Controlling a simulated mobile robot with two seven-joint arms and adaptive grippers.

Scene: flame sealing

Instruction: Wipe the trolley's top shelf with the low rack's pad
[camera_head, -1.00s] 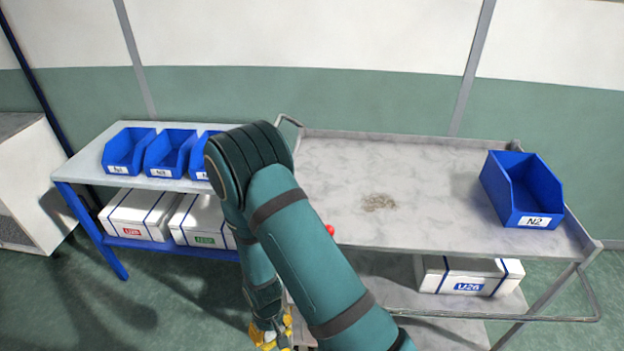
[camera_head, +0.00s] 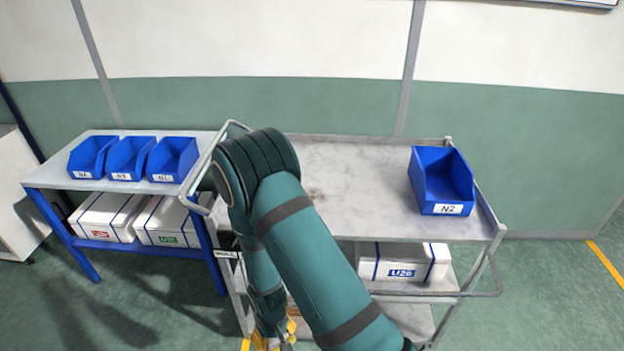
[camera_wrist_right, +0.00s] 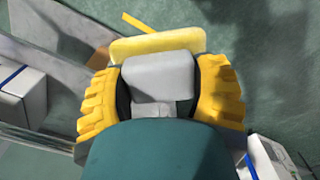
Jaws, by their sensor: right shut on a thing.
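The grey trolley's top shelf (camera_head: 370,180) stands right of centre in the head view. A brownish smudge (camera_head: 314,192) on it shows at the edge of my right arm, which hides part of it. My right gripper (camera_head: 272,338) hangs low in front of the trolley, below its top shelf, mostly cut off by the frame. In the right wrist view its yellow fingers (camera_wrist_right: 160,90) are shut on the grey block of the pad (camera_wrist_right: 158,78). The pad's yellow face (camera_wrist_right: 155,46) is on the far side. My left gripper is not in view.
A blue bin marked N2 (camera_head: 441,182) stands at the right of the top shelf. A white box (camera_head: 402,262) lies on the shelf below. Left, a low blue-framed rack (camera_head: 140,243) carries three blue bins and white boxes.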

